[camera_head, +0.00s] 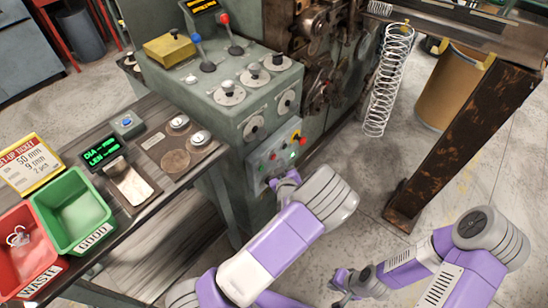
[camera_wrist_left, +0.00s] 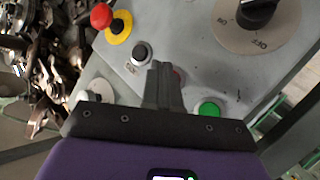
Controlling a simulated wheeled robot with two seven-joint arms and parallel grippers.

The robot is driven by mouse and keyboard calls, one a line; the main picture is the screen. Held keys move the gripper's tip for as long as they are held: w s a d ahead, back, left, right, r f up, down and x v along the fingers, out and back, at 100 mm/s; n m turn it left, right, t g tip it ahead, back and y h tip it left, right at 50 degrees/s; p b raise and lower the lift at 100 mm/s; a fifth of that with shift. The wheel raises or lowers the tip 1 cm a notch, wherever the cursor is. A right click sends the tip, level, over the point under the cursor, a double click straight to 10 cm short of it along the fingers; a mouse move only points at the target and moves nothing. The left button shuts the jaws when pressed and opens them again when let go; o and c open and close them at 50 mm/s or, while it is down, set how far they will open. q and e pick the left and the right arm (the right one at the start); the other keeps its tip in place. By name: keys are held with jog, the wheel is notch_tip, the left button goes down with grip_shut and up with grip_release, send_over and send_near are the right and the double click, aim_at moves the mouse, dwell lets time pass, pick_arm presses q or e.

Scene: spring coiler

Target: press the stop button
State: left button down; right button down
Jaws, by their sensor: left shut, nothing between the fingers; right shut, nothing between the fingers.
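The control panel (camera_head: 280,148) is on the front of the grey-green machine. A small red button (camera_head: 273,156), which looks like the stop button, sits on it. In the left wrist view this red button (camera_wrist_left: 178,76) is partly hidden behind my fingers. A larger red mushroom button on a yellow ring (camera_wrist_left: 101,17) is further up left. My left gripper (camera_wrist_left: 162,70) is shut and empty, its tips over the panel close to the small red button; contact cannot be told. My right gripper (camera_head: 340,284) is shut and empty, low over the floor.
A green button (camera_wrist_left: 208,110) and a black button with a white ring (camera_wrist_left: 141,53) flank the small red one. A knob (camera_wrist_left: 257,12) is above right. A coiled spring (camera_head: 388,80) hangs right of the panel, near a rusty post (camera_head: 462,135). A bench with bins (camera_head: 75,210) is left.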

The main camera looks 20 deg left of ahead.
pick_arm(q)
jog(key=shift+a, duration=0.1)
dwell(0.7)
jog(key=shift+w+a, duration=0.15)
jog(key=shift+a, duration=0.2)
jog(key=shift+w+a+b, duration=0.15)
jog(key=shift+a+b, duration=0.2)
dwell(0.6)
jog(key=shift+d, duration=0.15)
jog(key=shift+s+d, duration=0.3)
jog(key=shift+d, duration=0.3)
jog(key=d, duration=0.1)
jog(key=s+d, duration=0.1)
jog(key=d, duration=0.2)
jog(key=shift+s+d, duration=0.35)
dwell(0.9)
